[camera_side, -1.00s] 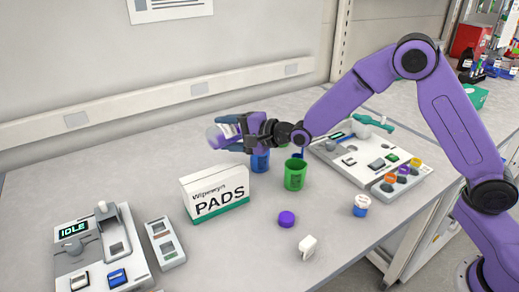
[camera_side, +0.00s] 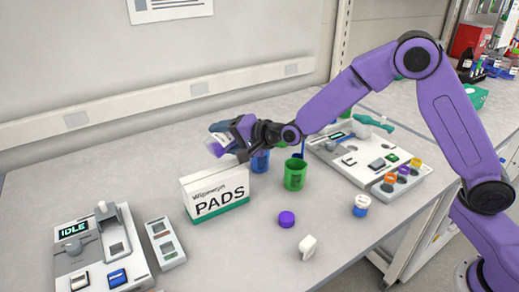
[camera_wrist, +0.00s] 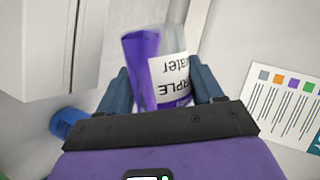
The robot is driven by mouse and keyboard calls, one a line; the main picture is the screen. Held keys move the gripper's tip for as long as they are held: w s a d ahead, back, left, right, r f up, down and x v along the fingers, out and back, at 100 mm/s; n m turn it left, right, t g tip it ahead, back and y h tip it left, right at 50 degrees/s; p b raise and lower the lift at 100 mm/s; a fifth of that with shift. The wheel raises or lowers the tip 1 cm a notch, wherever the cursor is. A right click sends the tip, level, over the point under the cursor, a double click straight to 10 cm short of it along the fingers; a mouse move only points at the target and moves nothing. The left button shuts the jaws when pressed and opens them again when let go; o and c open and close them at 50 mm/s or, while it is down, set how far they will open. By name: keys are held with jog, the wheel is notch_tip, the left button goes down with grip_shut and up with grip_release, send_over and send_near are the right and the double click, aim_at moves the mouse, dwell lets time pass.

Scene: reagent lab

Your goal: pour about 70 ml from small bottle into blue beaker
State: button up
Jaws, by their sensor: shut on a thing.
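My gripper (camera_side: 232,138) is shut on the small bottle (camera_side: 216,147), a clear bottle with purple liquid and a white label. The bottle is tilted and held in the air above the pads box, left of the blue beaker in the side view. No stream of liquid is visible. The blue beaker (camera_side: 260,162) stands upright on the bench, partly hidden behind my gripper and wrist. A blue object (camera_wrist: 70,123) at the wrist view's left looks like it.
A pads box (camera_side: 216,193) stands in front of the blue beaker. A green beaker (camera_side: 295,175) stands to its right. A purple cap (camera_side: 286,219), a white item (camera_side: 308,247) and a blue-topped container (camera_side: 361,206) lie forward. Devices stand at left (camera_side: 100,250) and right (camera_side: 350,150).

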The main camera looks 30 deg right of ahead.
jog(key=shift+d+r+n+h, duration=0.15)
jog(key=shift+r+n+h, duration=0.05)
jog(key=shift+n+h, duration=0.25)
dwell(1.9)
jog(key=shift+w+d+r+n+h, duration=0.1)
jog(key=shift+d+r+n+h, duration=0.2)
jog(key=shift+n, duration=0.25)
jog(key=shift+w+d+r+n+h, duration=0.15)
jog(key=shift+d+n+h, duration=0.5)
jog(key=shift+n+h, duration=0.4)
jog(key=shift+a+n+t+h, duration=0.25)
jog(key=shift+n+t+h, duration=0.05)
jog(key=shift+n+h, duration=0.75)
jog(key=shift+f+n+t+h, duration=0.2)
jog(key=shift+n+t+h, duration=0.1)
jog(key=shift+n+h, duration=0.75)
